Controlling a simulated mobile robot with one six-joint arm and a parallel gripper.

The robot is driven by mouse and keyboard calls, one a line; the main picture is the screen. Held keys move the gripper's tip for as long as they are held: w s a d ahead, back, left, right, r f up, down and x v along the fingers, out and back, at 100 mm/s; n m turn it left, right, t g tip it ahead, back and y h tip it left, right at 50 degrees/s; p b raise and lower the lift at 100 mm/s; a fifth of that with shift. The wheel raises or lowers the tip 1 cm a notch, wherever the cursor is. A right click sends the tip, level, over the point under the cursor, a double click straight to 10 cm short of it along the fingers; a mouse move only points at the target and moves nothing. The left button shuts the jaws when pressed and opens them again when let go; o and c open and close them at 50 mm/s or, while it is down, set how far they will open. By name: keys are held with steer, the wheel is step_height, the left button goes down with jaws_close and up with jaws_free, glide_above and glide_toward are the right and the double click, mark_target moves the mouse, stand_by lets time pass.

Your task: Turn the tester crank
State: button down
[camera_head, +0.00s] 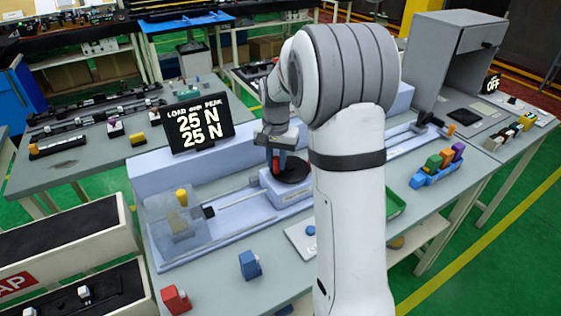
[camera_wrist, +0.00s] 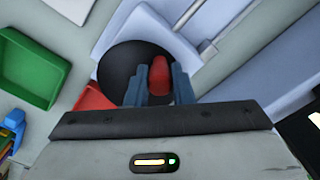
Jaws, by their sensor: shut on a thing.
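The tester is a long pale blue bench unit (camera_head: 160,168) on the grey table. Its crank is a black disc (camera_head: 293,172) on a pale block, with a red knob (camera_head: 276,164) standing up from it. In the wrist view the red knob (camera_wrist: 159,80) sits between the two blue-grey fingers over the black disc (camera_wrist: 117,70). My gripper (camera_wrist: 160,85) is shut on the red knob. The display (camera_head: 199,122) reads LOAD over PEAK, 25 N and 25 N. A clear guard (camera_head: 160,225) covers a yellow-topped piece at the tester's left end. My arm hides part of the tester.
A blue clip (camera_head: 250,265) and a red clip (camera_head: 175,299) stand at the table's front left. A blue holder (camera_head: 435,177) with coloured clips stands at right. A green tray (camera_wrist: 30,65) and a red tray (camera_wrist: 93,99) lie near the disc in the wrist view.

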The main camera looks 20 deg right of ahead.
steer(key=shift+w+r+m, duration=0.1)
steer(key=shift+w+m, duration=0.35)
steer(key=shift+m, duration=0.45)
steer(key=c, duration=1.3)
jaws_free()
steer(key=shift+o, duration=0.2)
step_height(320, 180, up, 7)
steer(key=shift+r+b, duration=0.2)
steer(key=shift+b, duration=0.2)
steer(key=shift+r, duration=0.15)
